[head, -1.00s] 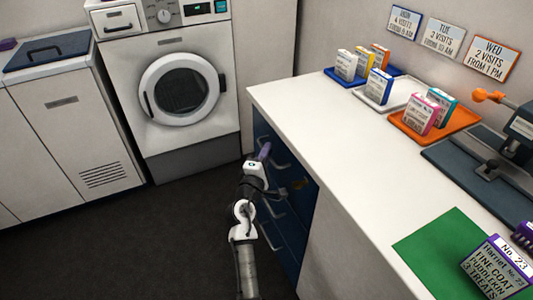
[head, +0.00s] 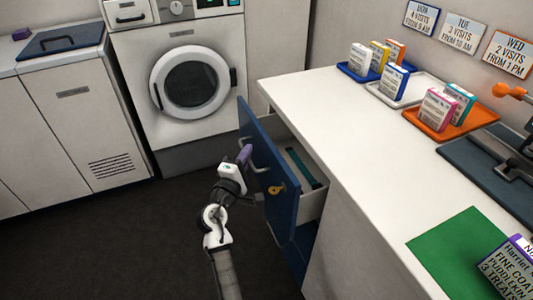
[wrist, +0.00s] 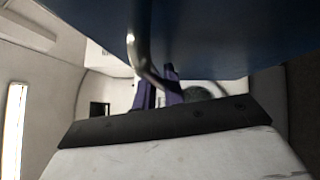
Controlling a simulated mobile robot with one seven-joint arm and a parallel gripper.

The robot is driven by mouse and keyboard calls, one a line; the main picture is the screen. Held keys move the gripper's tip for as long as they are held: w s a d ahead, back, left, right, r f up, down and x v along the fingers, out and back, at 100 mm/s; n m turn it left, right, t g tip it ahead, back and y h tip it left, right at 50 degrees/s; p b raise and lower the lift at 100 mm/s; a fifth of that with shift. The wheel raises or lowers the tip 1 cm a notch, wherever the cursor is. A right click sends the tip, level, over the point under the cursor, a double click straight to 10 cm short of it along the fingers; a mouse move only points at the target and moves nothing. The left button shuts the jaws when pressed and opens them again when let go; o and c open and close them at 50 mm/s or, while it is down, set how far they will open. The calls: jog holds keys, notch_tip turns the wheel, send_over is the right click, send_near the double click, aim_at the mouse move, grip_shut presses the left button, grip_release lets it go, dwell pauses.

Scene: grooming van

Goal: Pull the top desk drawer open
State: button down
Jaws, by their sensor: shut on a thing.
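The top desk drawer (head: 258,165) stands pulled out from under the white counter, its blue front well forward of the desk. Its pale inside shows, with a dark teal item lying in it. A metal bar handle (head: 262,169) runs across the front, and it also shows in the wrist view (wrist: 134,50). My gripper (head: 245,154) is at the handle's far end, its purple fingers shut on the handle. In the wrist view the fingers (wrist: 160,88) reach up to the bar under the blue front. A brass key or lock (head: 276,189) sits on the drawer front.
The white counter (head: 345,130) holds blue, white and orange trays with small boxes, and a green mat (head: 455,255). A washing machine (head: 190,85) stands behind the drawer. The dark floor (head: 120,225) left of my arm is clear.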

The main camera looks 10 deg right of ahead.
jog(key=s+a+b, duration=0.1)
jog(key=s+a, duration=0.2)
jog(key=a, duration=1.4)
jog(key=shift+s+a, duration=0.2)
jog(key=c, duration=1.5)
grip_release()
jog(key=shift+s, duration=0.1)
jog(key=b+v, duration=0.2)
jog(key=v, duration=1.1)
jog(key=shift+s+a, duration=0.25)
jog(key=shift+f, duration=0.1)
